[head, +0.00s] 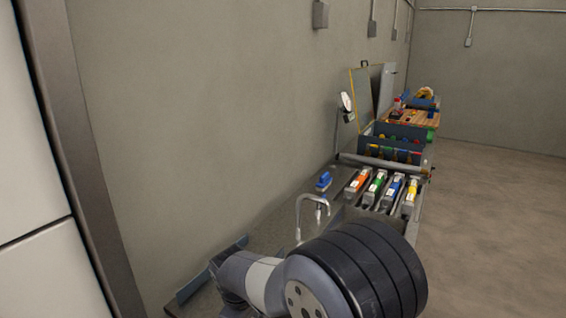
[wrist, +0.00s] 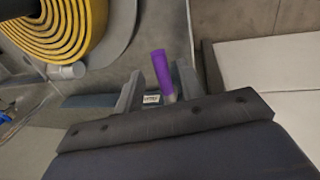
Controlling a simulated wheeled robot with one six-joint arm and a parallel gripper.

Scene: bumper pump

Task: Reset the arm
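My arm rises at the bottom middle of the head view; I cannot make out its fingertips there. In the wrist view my gripper (wrist: 160,85) shows two grey fingers spread apart. A purple cylinder (wrist: 160,68) with a pale lower end stands in line with the gap, close to the right finger. I see a gap on the left finger's side, and nothing looks clamped. Whether the cylinder is between the fingers or beyond them I cannot tell.
A long bench along the wall holds a tap (head: 309,207), a blue item (head: 323,181) and several coloured-label units (head: 377,185). Bins (head: 398,140) stand farther back. Open floor (head: 490,240) lies right. A yellow coiled hose (wrist: 62,30) and a small white label (wrist: 151,99) show in the wrist view.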

